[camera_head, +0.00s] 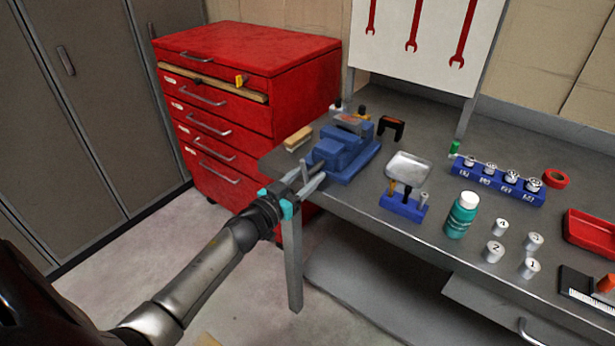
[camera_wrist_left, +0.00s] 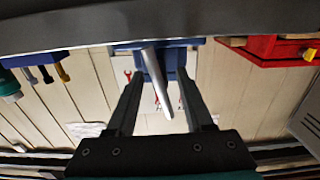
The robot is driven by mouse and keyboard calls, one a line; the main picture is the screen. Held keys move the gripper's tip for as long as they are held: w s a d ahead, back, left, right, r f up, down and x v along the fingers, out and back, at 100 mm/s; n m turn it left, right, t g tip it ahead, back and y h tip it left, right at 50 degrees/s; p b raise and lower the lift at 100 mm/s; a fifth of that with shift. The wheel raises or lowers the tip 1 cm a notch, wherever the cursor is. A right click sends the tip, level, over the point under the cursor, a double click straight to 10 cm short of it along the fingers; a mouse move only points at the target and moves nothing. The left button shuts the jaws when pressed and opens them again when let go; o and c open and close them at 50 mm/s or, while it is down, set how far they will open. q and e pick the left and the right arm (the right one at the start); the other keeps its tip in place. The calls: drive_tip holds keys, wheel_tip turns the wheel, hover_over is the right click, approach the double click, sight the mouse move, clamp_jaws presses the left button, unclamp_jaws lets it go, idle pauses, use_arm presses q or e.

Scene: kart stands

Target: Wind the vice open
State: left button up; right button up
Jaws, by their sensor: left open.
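The blue vice (camera_head: 345,152) is mounted on the left end of the grey bench, at its front edge. In the left wrist view the vice (camera_wrist_left: 176,58) is seen from the front, upside down. A silver bar (camera_wrist_left: 155,80) sticks out of it towards my wrist. My left gripper (camera_head: 313,176) is at the vice's front, just off the bench edge. In the wrist view its fingers (camera_wrist_left: 160,76) stand open on either side of the bar, apparently not squeezing it. The fingertips partly hide the vice front. My right gripper is out of view.
A red drawer cabinet (camera_head: 255,62) stands left of the bench. A wooden brush (camera_head: 298,138) lies left of the vice. Right of it are a blue tool holder (camera_head: 404,207), a green bottle (camera_head: 461,215) and several metal weights. Open floor lies in front.

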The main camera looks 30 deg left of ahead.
use_arm(q)
drive_tip(key=shift+w, duration=0.15)
clamp_jaws()
idle(0.4)
